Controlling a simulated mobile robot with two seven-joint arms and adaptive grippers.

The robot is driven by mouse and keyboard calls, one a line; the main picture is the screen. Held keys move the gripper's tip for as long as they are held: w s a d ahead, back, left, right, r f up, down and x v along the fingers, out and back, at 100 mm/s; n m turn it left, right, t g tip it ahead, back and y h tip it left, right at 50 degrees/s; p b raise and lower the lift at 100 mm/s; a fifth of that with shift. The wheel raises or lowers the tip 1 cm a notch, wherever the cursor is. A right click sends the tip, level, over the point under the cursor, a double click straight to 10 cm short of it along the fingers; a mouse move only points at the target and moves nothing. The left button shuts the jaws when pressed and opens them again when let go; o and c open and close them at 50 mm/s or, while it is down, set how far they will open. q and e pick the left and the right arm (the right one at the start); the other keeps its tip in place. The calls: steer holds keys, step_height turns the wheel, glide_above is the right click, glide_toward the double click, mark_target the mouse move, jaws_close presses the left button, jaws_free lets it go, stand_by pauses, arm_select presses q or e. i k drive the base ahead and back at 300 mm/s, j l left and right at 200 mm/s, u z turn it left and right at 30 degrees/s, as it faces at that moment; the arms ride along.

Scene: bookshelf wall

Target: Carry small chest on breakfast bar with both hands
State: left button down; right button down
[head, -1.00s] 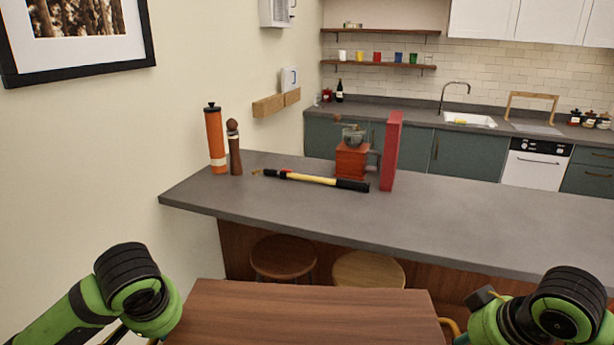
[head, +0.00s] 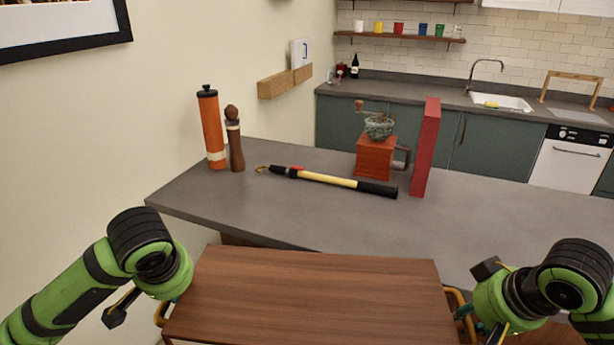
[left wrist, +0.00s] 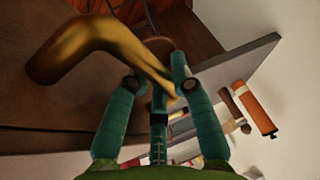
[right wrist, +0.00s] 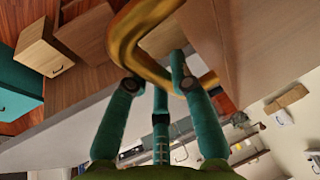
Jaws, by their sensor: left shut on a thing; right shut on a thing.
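The small chest (head: 310,290) is a brown wooden box with brass handles, low in the middle of the head view between my arms. My left gripper (left wrist: 160,86) is shut on the brass handle (left wrist: 105,40) at its left end. My right gripper (right wrist: 160,86) is shut on the other brass handle (right wrist: 128,40) at its right end. In the head view my fingers are mostly hidden by the wrists. The grey-topped breakfast bar (head: 270,222) lies just beyond the chest, which hides part of its front edge. The chest looks about level.
On the bar stand an orange cylinder (head: 212,128), a brown mill (head: 235,145), a red coffee grinder (head: 374,157) and an upright red book (head: 426,148). A yellow-and-black stick (head: 335,181) lies across the middle. The bar's near strip and right part look clear. A wall (head: 90,130) closes the left side.

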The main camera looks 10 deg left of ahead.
mark_target(301, 212)
steer(key=i+j, duration=0.15)
steer(key=i, duration=0.35)
steer(key=i+j, duration=0.15)
steer(key=i, duration=0.4)
steer(key=i+j, duration=0.15)
steer(key=i, duration=0.35)
